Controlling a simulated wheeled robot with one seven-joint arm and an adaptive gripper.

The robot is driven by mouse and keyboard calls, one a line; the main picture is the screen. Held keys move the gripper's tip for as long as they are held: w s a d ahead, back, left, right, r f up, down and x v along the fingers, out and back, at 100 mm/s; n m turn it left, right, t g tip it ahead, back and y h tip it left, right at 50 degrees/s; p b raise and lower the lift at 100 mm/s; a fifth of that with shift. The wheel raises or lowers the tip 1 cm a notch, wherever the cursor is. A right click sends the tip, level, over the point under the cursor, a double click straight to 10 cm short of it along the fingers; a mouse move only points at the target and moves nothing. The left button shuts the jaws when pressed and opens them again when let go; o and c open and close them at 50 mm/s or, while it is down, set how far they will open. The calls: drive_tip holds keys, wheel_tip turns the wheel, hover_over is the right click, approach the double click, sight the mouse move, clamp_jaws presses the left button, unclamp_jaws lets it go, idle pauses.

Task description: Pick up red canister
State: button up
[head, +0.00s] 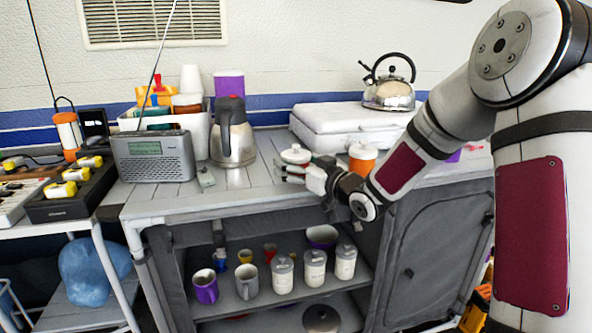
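No clearly red canister shows in the head view. A round white lid (296,154) shows at the tabletop just above my gripper (284,173); the body under it is mostly hidden by the fingers, so its colour is unclear. My gripper reaches in from the right, low over the front part of the table, its fingers pointing left. I cannot tell whether it touches the lidded thing or is closed on it. An orange canister with a white top (362,160) stands behind my wrist, partly covered by my arm.
A steel jug (233,140) and a grey radio (153,157) stand left on the grey table (178,198). A white case (345,127) with a kettle (388,93) lies behind. Mugs and white canisters (315,268) stand on the shelf below.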

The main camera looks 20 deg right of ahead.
drive_tip(key=c, duration=0.9)
drive_tip(key=shift+r, duration=0.1)
